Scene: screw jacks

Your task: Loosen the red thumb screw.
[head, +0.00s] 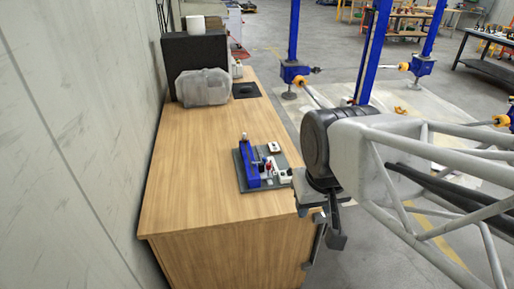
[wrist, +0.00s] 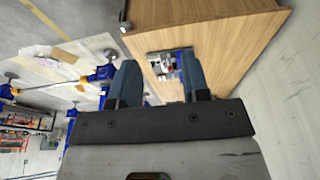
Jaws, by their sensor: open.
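A small fixture stands on the wooden bench, with a dark grey base plate (head: 242,171) and a tall blue block (head: 251,168). A tiny red part, apparently the red thumb screw (head: 268,166), shows beside the blue block, among small white pieces. Its thread and seating are too small to make out. In the wrist view the fixture (wrist: 163,66) appears between and beyond my fingertips, partly hidden by the right finger. My gripper (wrist: 160,78) is open and empty. In the head view my gripper (head: 328,222) hangs at the bench's right edge, apart from the fixture.
The wooden bench (head: 200,185) is clear in front of and left of the fixture. A translucent case (head: 203,88), a black box (head: 188,50) and a dark flat item (head: 245,90) stand at its far end. A wall (head: 70,150) runs along the left. Blue posts (head: 372,50) stand beyond.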

